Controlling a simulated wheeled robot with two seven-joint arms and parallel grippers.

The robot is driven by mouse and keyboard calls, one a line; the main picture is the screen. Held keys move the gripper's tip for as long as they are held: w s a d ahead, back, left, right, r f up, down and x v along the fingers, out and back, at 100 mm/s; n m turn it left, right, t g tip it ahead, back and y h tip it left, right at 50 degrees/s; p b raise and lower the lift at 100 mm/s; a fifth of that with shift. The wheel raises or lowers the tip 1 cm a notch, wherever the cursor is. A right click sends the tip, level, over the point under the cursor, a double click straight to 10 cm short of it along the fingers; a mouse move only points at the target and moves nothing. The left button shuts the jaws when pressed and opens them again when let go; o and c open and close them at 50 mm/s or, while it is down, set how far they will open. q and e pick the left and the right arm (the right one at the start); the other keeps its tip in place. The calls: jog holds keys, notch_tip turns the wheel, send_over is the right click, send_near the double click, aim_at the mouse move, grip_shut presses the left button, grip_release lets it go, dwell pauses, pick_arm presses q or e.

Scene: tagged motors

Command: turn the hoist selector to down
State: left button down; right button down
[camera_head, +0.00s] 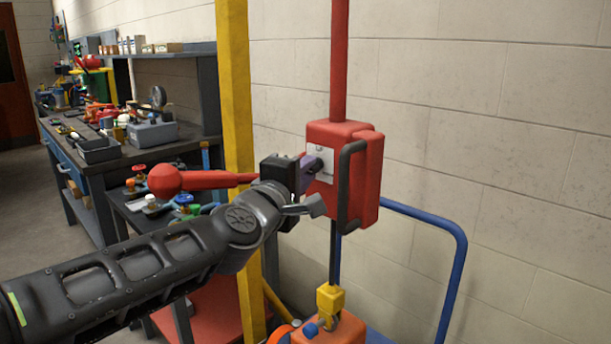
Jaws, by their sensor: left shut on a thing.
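The hoist is a red box (328,201) on a red upright pole, with a dark curved handle (342,185) on its right side. A pale selector plate (323,153) is on its left-facing side. The hoist selector (315,165) shows as a small dark knob or lever at this plate, mostly hidden by my gripper; I cannot read its setting. My left gripper (308,172) reaches in from the lower left and is shut at the plate, on the selector as far as I can tell. My right gripper is not in view.
A yellow post (236,90) stands just left of the hoist. Below hang a yellow hook block (330,299) and an orange load (335,333). A blue rail (449,285) curves at the right. A cluttered workbench (85,175) stands at the left, and a block wall is behind.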

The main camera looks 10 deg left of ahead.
pick_arm(q)
jog(key=c, duration=1.5)
grip_release()
jog(key=shift+o, duration=0.2)
jog(key=s+a, duration=0.1)
jog(key=s, duration=0.6)
jog(key=shift+s+a, duration=0.25)
jog(key=shift+s, duration=0.05)
jog(key=shift+f, duration=0.1)
